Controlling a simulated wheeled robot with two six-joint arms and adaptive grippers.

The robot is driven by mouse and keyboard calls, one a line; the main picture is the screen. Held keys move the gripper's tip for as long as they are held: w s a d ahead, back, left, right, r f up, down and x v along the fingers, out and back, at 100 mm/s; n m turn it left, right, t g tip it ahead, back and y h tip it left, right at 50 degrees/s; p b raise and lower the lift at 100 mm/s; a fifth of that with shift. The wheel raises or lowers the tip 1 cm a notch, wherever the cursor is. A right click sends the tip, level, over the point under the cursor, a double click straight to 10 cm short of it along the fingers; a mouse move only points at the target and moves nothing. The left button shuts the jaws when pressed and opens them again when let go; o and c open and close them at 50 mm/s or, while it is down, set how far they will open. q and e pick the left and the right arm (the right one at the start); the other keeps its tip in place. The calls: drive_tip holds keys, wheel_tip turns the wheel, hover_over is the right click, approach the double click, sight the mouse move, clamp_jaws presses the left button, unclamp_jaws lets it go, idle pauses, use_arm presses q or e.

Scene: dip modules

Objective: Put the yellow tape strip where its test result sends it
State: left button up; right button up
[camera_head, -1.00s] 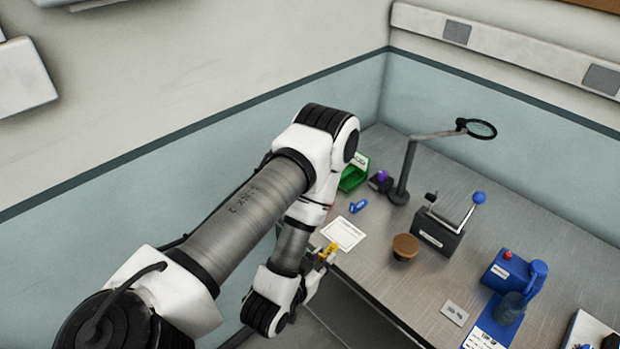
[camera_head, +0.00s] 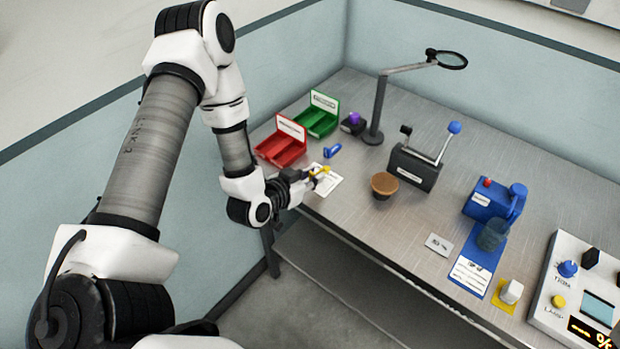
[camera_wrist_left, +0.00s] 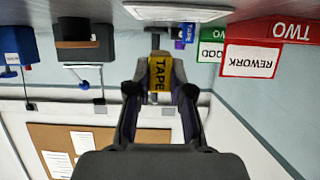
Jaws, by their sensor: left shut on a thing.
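My left gripper (camera_head: 309,180) is shut on the yellow tape strip (camera_wrist_left: 158,76), whose label reads TAPE in the left wrist view. In the head view the strip (camera_head: 321,171) shows small at the fingertips, over a white printed sheet (camera_head: 329,188) near the table's left front edge. A red bin (camera_head: 281,148) stands just behind the gripper. Its card reads REWORK in the upside-down left wrist view (camera_wrist_left: 248,60). A green bin (camera_head: 316,119) stands behind the red one, its card partly hidden in the wrist view (camera_wrist_left: 212,35). My right gripper is not in view.
A small blue object (camera_head: 332,151) lies beside the bins. A magnifier stand (camera_head: 376,112), a lever press (camera_head: 414,167) and a round brown-topped pot (camera_head: 384,184) stand to the right. A blue device (camera_head: 487,201) and a panel with knobs (camera_head: 560,300) are farther right.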

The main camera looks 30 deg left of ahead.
use_arm(q)
drive_tip(key=shift+w+a+f+p, duration=0.15)
drive_tip(key=shift+w+a+f, duration=0.15)
drive_tip(key=shift+a, duration=0.15)
drive_tip(key=shift+w+a+f+p, duration=0.15)
drive_tip(key=shift+w+a, duration=0.1)
drive_tip(key=shift+a, duration=0.15)
wheel_tip(320, 180, down, 3)
drive_tip(key=shift+r+p, duration=0.1)
drive_tip(key=shift+p, duration=0.2)
drive_tip(key=shift+w+d, duration=0.1)
drive_tip(key=shift+d, duration=0.05)
drive_tip(key=shift+f, duration=0.25)
drive_tip(key=o, duration=0.8)
drive_tip(key=shift+o, duration=0.2)
